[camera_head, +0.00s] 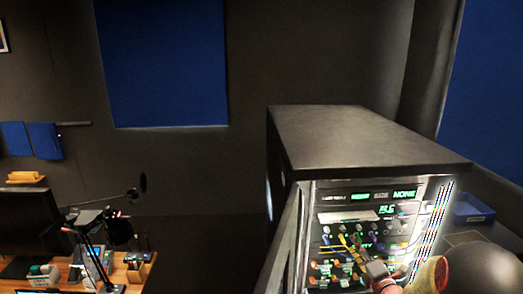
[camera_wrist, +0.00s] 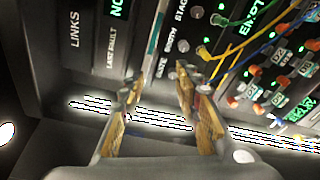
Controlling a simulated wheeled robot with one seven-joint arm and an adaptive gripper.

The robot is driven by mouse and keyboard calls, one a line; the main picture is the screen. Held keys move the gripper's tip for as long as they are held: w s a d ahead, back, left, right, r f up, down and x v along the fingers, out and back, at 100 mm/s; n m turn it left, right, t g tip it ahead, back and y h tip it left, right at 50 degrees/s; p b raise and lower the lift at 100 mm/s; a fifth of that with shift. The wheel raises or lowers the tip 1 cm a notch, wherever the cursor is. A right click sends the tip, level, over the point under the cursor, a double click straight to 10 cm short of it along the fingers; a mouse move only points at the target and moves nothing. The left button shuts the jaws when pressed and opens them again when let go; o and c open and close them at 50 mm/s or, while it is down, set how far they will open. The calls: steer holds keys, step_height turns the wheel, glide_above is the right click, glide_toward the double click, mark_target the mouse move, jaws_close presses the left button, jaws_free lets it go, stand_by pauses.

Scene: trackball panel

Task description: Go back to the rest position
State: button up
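The trackball panel (camera_head: 345,216) is the lit front of a black cabinet, with green lettering, knobs and coloured cables. In the wrist view, the panel (camera_wrist: 222,98) fills the upper and right parts, tilted. My gripper (camera_head: 366,262) is in front of the panel's lower right part in the head view, partly covering it. In the wrist view, my gripper (camera_wrist: 158,92) shows two tan-padded fingers held apart with nothing between them. The fingertips point towards the panel; whether they touch it I cannot tell. I cannot pick out the trackball.
The cabinet (camera_head: 360,137) has a flat bare top. A bright light strip (camera_head: 432,232) runs along the panel's right side. Yellow and blue cables (camera_wrist: 232,50) hang near my fingers. A blue tray (camera_head: 470,209) lies at the right. A desk (camera_head: 134,272) with a lamp stands far left.

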steer(key=s+a+f+n+g+y+b, duration=0.15)
steer(key=s+a+n+g+y, duration=0.25)
steer(key=s+a+n, duration=0.45)
steer(key=s+a+f+n+g+y, duration=0.3)
steer(key=s+a+n+g+y, duration=0.15)
steer(key=a+n, duration=0.6)
steer(key=s+a+f+n+g+h+b, duration=0.25)
steer(key=s+n+g, duration=0.35)
steer(key=s+n, duration=0.8)
steer(key=s+d+r+n+t+h+b, duration=0.1)
steer(key=s+d+r+n+h+b, duration=0.1)
steer(key=s+n+h+b, duration=0.2)
steer(key=s+d+r+n+t+h+b, duration=0.1)
steer(key=s+d+r+n+h+b, duration=0.1)
steer(key=s+n+h+b, duration=0.2)
steer(key=s+n+b, duration=0.3)
steer(key=s+n, duration=0.4)
steer(key=shift+s+d+n+t, duration=0.25)
steer(key=shift+d+n+t, duration=0.05)
steer(key=shift+d+t, duration=0.1)
